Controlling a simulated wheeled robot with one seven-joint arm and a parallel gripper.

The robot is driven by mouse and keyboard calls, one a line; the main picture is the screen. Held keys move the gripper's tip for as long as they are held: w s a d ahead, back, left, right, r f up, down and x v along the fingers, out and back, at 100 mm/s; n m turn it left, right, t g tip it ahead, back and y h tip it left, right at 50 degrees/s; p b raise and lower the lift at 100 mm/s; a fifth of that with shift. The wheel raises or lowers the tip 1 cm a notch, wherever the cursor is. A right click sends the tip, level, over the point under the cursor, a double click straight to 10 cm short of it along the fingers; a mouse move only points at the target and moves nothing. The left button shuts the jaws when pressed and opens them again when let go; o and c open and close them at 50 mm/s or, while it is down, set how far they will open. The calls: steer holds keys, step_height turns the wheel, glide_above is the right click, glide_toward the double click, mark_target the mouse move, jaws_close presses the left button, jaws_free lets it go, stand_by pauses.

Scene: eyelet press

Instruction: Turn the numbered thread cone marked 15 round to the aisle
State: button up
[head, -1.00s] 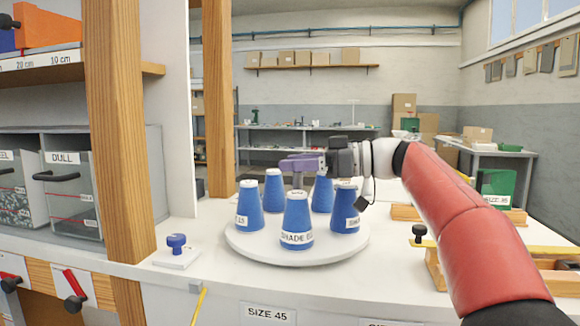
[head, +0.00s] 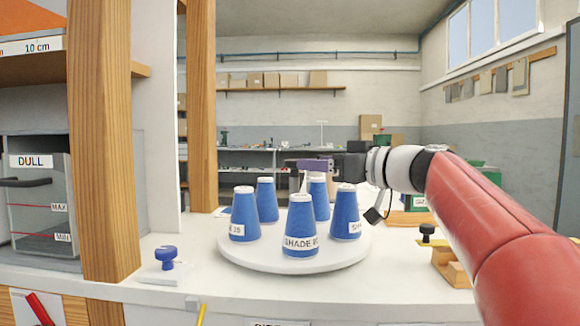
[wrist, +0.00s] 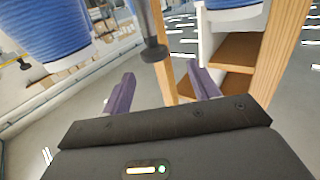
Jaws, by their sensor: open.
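Several blue thread cones stand upright on a round white turntable (head: 245,262) in the head view. The left cone (head: 243,208) has a label at its lower left edge, partly turned away, whose end seems to read 15. The front cone (head: 301,222) has a SHADE label facing me; its number is hard to read. The right cone (head: 346,208) shows part of a label. Two cones stand behind, with no labels seen. My gripper (head: 304,167) is above the cones, its purple fingers apart and empty. In the wrist view, my open gripper (wrist: 162,88) has a blue cone (wrist: 45,30) at upper left.
A blue knob (head: 166,257) on a white plate stands left of the turntable. Wooden posts (head: 106,140) rise at left, beside a DULL bin (head: 40,215). A wooden block (head: 452,265) and black knob (head: 428,232) are at right. The white counter's front strip is mostly clear.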

mark_target(295, 160)
steer(key=p+x, duration=0.1)
steer(key=x, duration=0.2)
steer(key=p+x, duration=0.1)
steer(key=x, duration=0.3)
steer(key=shift+w, duration=0.45)
jaws_close()
